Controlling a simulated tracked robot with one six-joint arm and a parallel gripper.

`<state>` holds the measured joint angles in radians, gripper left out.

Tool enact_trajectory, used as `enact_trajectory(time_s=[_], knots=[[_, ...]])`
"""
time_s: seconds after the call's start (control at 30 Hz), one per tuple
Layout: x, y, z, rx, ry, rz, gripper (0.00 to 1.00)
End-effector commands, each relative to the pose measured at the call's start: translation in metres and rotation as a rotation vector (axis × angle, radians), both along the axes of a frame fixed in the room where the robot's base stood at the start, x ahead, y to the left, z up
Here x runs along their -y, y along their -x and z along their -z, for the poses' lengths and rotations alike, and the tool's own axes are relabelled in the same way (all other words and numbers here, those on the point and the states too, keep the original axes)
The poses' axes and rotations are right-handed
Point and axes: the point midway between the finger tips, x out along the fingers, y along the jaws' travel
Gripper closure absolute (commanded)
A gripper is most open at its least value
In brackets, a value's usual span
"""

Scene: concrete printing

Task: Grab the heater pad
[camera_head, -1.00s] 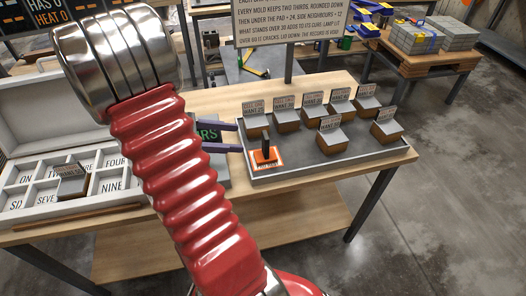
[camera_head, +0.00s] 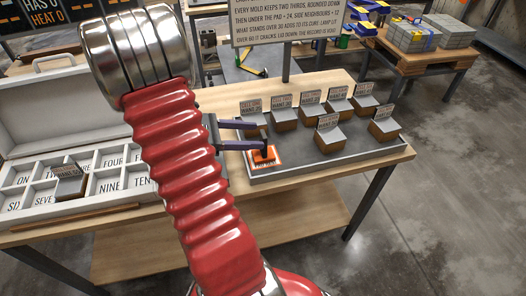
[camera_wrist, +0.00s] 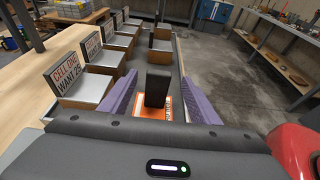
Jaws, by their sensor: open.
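The heater pad (camera_head: 265,158) is a flat orange square with a dark upright handle, lying at the front left corner of the grey tray (camera_head: 330,163). In the wrist view its black handle (camera_wrist: 157,88) stands between my two purple fingers, with the orange base (camera_wrist: 152,113) below. My gripper (camera_head: 262,135) is open around the handle, one finger on each side. I see gaps between handle and fingers in the wrist view. Part of the pad's base is hidden by the fingers and the palm.
Several moulds with labels, such as the "cell one" mould (camera_head: 252,114), stand in the tray behind and right of the pad. A white compartment box (camera_head: 100,185) with an open lid is at left. A sign (camera_head: 285,20) rises behind the tray. The tray's middle is clear.

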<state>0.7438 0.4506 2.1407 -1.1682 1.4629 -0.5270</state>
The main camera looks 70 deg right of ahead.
Motion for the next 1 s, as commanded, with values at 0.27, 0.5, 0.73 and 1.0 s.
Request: enact_trajectory(time_s=[0.27, 0.5, 0.73, 1.0], knots=[[0.014, 0.024, 0.009, -0.001, -0.001, 0.001, 0.44], [0.014, 0.024, 0.009, 0.000, -0.001, 0.000, 0.44], [0.018, 0.030, 0.011, -0.001, -0.001, 0.002, 0.44], [0.036, 0.056, 0.019, -0.001, -0.002, 0.003, 0.44]])
